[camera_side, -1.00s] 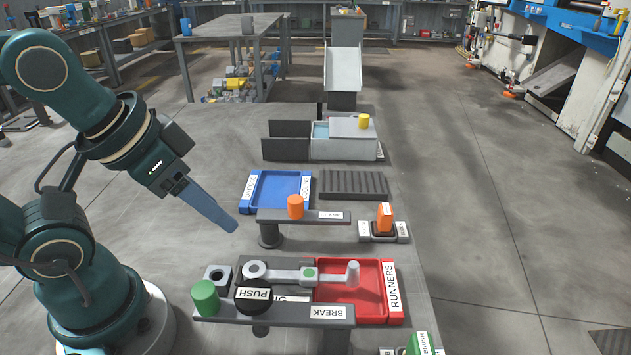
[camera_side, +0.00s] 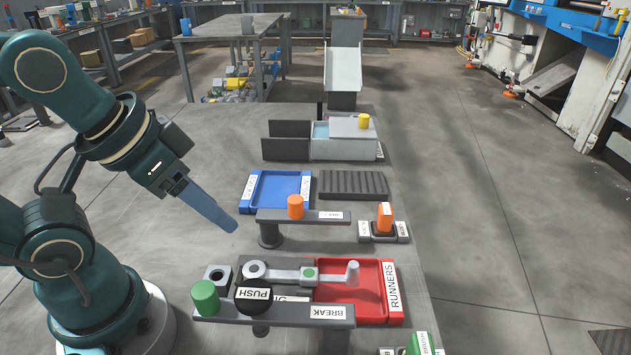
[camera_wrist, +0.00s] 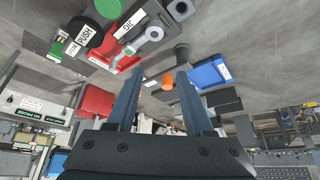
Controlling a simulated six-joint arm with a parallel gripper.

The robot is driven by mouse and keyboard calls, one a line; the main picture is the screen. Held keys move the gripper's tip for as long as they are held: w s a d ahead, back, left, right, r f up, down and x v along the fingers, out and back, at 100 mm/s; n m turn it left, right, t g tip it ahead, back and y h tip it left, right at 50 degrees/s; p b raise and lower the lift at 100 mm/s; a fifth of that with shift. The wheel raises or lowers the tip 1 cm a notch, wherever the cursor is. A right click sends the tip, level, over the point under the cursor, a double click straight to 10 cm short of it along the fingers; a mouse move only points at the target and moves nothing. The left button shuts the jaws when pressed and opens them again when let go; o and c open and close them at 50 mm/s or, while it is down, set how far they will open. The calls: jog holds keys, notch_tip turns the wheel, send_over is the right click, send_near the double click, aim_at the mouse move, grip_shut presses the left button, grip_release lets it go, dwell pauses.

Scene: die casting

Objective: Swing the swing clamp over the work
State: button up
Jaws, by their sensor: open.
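The swing clamp (camera_side: 285,274) is a light grey arm with a round pivot at its left end, a green-marked block along it and an upright pale knob (camera_side: 352,272) at its right end. In the side view it lies to the right from its pivot, with its knob end above the red RUNNERS tray (camera_side: 390,312). It also shows in the wrist view (camera_wrist: 147,38). My gripper (camera_side: 233,228) is up to the left of the clamp, apart from it and empty. In the wrist view its two blue fingers (camera_wrist: 158,78) are spread apart.
A bar marked BREAK (camera_side: 290,316) with a green cylinder (camera_side: 205,297) and black PUSH button (camera_side: 253,298) stands before the clamp. Behind it are a bar with an orange cylinder (camera_side: 295,206), a blue tray (camera_side: 281,174) and a dark ribbed rack (camera_side: 352,184).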

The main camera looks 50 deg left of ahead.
dwell(0.3)
jog(key=shift+o, duration=0.8)
jog(key=shift+s, duration=0.1)
jog(key=w+r+n, duration=0.3)
jog(key=w+r, duration=0.1)
jog(key=n+g, duration=0.4)
jog(key=g, duration=0.1)
send_over(296, 199)
notch_tip(296, 199, down, 6)
jog(key=shift+r, duration=0.2)
jog(key=shift+g, duration=0.3)
jog(key=shift+f, duration=2.9)
